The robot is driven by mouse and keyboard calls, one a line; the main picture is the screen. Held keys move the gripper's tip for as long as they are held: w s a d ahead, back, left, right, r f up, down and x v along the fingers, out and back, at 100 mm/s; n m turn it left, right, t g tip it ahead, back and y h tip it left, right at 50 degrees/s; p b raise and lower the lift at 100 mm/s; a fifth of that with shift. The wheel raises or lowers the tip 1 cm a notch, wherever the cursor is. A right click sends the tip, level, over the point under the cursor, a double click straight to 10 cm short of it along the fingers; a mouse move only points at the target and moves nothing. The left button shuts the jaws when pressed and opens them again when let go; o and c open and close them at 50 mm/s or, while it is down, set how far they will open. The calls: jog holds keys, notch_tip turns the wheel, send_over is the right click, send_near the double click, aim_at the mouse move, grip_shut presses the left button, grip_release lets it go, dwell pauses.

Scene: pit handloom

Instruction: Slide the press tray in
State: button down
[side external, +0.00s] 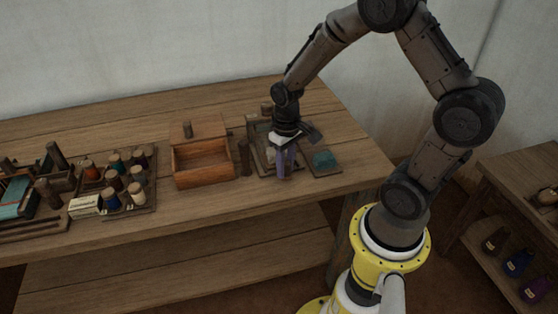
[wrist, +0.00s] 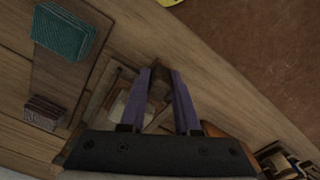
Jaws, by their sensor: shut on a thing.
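The press tray is a shallow wooden frame (side external: 258,162) towards the right end of the bench in the side view, holding something pale. My gripper (side external: 283,176), with purple fingers, points down at its front edge. In the wrist view, the fingertips of my gripper (wrist: 159,73) close on a small brown wooden piece (wrist: 161,84), which looks like the tray's handle. A pale folded piece (wrist: 121,108) lies behind the fingers. The gripper body hides much of the tray and the press in both views, so how far in the tray sits cannot be told.
A teal cloth (side external: 325,159) lies on a small board right of the tray; it also shows in the wrist view (wrist: 64,33). A dark post (side external: 244,158) and an open wooden box (side external: 203,163) stand to the left. Several thread spools (side external: 114,178) sit further left.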

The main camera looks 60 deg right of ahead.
jog(key=shift+w+d, duration=3.9)
jog(key=shift+d, duration=0.05)
jog(key=c, duration=1.1)
grip_release()
jog(key=shift+w+d, duration=0.1)
jog(key=shift+w, duration=0.05)
jog(key=o, duration=0.5)
jog(key=shift+r, duration=0.15)
notch_tip(320, 180, up, 6)
jog(key=shift+r, duration=0.15)
